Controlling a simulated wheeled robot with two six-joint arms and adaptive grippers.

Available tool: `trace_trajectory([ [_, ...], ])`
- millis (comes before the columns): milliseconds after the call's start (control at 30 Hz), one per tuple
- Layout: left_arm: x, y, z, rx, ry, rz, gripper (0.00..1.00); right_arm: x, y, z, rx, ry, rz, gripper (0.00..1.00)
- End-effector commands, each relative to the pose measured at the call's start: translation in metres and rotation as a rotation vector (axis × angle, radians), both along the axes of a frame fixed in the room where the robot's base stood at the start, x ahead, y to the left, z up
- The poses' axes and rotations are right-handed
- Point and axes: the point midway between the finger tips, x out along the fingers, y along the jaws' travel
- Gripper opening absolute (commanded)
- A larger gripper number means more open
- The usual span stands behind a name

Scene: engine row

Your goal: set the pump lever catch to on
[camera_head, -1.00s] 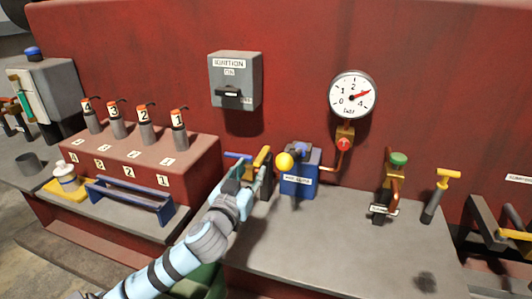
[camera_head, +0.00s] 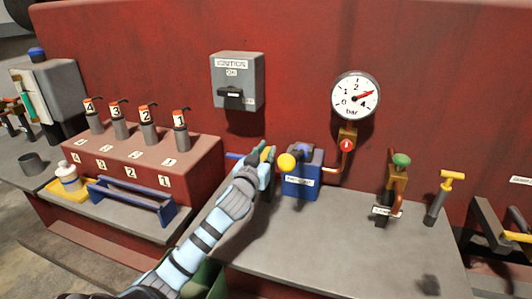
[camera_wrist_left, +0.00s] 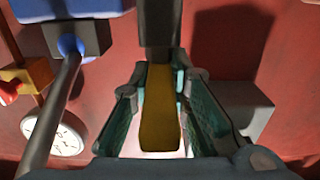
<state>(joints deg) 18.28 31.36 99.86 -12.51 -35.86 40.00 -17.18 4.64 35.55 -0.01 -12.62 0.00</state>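A blue box (camera_head: 302,184) with a yellow ball (camera_head: 287,162) on its front and a small white label stands under the gauge. Just left of it is a yellow handle (camera_head: 267,154), mostly hidden by my left gripper (camera_head: 260,160). In the left wrist view the yellow handle (camera_wrist_left: 160,115) hangs from a dark block, between the two fingers of my left gripper (camera_wrist_left: 162,70). The fingers stand apart on either side of it, with gaps visible along their lengths; contact at the tips is unclear. No catch marking is readable. My right gripper is out of view.
A round gauge (camera_head: 356,95) and an ignition box (camera_head: 237,82) are on the red wall. A green-topped valve (camera_head: 400,160) and a yellow T-handle (camera_head: 452,176) stand right. A blue rail (camera_head: 130,202) is left. The grey bench (camera_head: 330,235) in front is clear.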

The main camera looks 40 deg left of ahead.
Motion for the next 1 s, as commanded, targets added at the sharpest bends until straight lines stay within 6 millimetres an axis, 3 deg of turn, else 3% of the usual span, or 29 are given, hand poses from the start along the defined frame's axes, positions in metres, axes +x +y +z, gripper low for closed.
trace_trajectory([
  [333,0.000,-0.001,-0.001,-0.003,-0.001,0.010,0.00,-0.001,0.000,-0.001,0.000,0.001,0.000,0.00],
  [667,0.005,-0.008,-0.006,-0.006,-0.005,0.356,0.00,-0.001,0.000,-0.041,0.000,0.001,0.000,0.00],
  [967,0.004,-0.007,0.000,-0.003,0.000,0.398,0.00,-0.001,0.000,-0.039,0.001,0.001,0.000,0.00],
  [1000,0.004,-0.007,0.000,-0.003,0.000,0.398,0.18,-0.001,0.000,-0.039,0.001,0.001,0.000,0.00],
])
